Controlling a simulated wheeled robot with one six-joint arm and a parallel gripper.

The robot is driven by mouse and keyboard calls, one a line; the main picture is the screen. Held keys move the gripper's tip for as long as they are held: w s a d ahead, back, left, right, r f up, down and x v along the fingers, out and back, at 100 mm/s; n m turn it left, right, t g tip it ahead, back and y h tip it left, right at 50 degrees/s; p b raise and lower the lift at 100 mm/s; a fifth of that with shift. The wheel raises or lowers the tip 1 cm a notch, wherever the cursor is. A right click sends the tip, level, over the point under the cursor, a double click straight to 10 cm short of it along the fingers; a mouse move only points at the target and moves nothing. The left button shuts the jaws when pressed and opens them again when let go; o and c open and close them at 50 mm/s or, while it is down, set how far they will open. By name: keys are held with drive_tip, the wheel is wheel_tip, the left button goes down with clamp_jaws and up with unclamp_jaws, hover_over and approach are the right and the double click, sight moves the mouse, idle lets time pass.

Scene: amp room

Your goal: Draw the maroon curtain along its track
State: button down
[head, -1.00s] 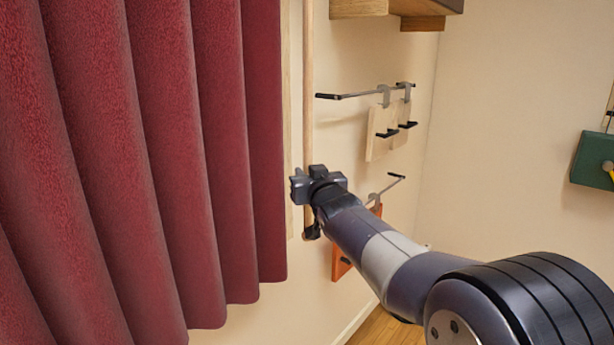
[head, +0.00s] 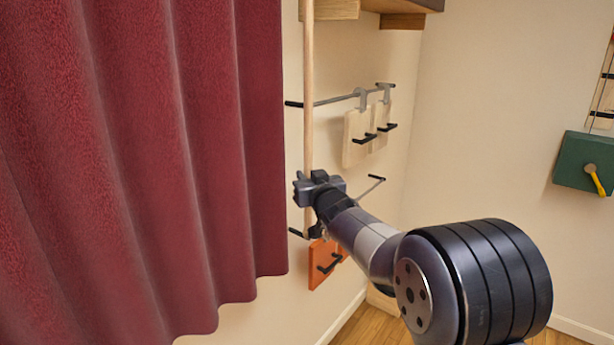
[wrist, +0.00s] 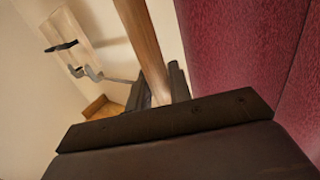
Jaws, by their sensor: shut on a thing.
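The maroon curtain (head: 150,150) hangs in folds over the left half of the head view. It also fills the right side of the wrist view (wrist: 250,50). A thin wooden rod (head: 308,90) hangs upright just right of the curtain's edge. My gripper (head: 306,188) is shut on the rod near its lower end. In the wrist view the rod (wrist: 143,40) passes between the dark fingers (wrist: 160,88). The gripper is apart from the cloth, a little to its right. The track and the rod's top are out of view.
Pale boards (head: 362,135) hang from a wall rail behind the rod. An orange board (head: 325,262) with a black handle hangs below, close behind my arm. A wooden shelf (head: 400,18) is above. A green box (head: 583,162) is on the right wall. Some wooden floor is clear below.

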drive_tip(key=shift+d+r, duration=0.1)
drive_tip(key=shift+r, duration=0.05)
drive_tip(key=c, duration=1.3)
unclamp_jaws()
drive_tip(key=shift+w+d, duration=0.1)
drive_tip(key=shift+w, duration=0.1)
drive_tip(key=shift+c, duration=0.2)
drive_tip(key=shift+s, duration=0.1)
drive_tip(key=b+v, duration=0.2)
drive_tip(key=v, duration=0.8)
drive_tip(key=shift+s+b, duration=0.35)
drive_tip(key=shift+d, duration=0.1)
drive_tip(key=p+x, duration=0.2)
drive_tip(key=x, duration=0.8)
drive_tip(key=shift+w+a, duration=0.2)
drive_tip(key=shift+a, duration=0.15)
